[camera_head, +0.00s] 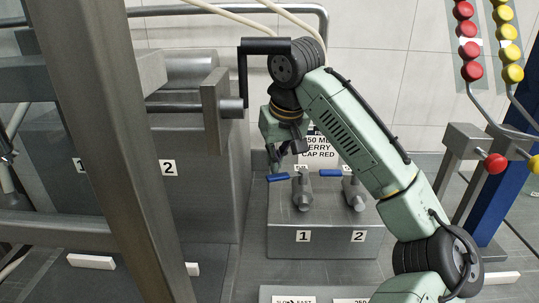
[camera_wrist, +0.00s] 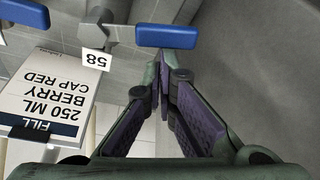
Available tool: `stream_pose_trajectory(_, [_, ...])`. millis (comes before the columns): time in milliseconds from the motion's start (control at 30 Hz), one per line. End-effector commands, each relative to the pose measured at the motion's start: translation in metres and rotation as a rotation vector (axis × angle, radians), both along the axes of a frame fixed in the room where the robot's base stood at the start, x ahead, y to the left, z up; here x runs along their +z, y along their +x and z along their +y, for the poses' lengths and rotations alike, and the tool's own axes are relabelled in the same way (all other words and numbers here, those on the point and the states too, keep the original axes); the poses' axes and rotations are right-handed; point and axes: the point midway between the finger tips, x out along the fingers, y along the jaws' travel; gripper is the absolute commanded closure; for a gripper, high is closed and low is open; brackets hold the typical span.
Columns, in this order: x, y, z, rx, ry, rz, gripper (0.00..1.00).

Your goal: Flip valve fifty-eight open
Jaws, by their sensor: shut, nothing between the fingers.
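In the wrist view, a white tag reading 58 (camera_wrist: 96,61) sits beside a grey valve with a blue lever handle (camera_wrist: 167,36). My gripper (camera_wrist: 162,72) is shut and empty, its fingertips close to this blue handle; I cannot tell whether they touch. In the head view, my gripper (camera_head: 274,163) is just above the left valve's blue handle (camera_head: 278,177), which points left from its grey body (camera_head: 302,192). That valve's small tag is too small to read there, but its place matches the 58 valve.
A second valve (camera_head: 355,193) with a blue handle stands to the right on the same grey block (camera_head: 320,243), marked 1 and 2. A label card (camera_wrist: 50,105) reads 250 ML BERRY CAP RED. A large grey machine (camera_head: 200,185) stands left. Red and yellow knobs (camera_head: 495,163) are at right.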

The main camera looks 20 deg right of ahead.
Motion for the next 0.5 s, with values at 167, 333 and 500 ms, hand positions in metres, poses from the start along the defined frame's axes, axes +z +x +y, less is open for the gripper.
stream_pose_trajectory(167, [0.001,-0.010,0.002,0.164,0.002,0.000,1.00])
stream_pose_trajectory(333, [0.000,-0.020,0.004,0.325,0.000,-0.001,1.00])
stream_pose_trajectory(500, [0.000,-0.030,0.004,0.486,0.000,-0.001,1.00])
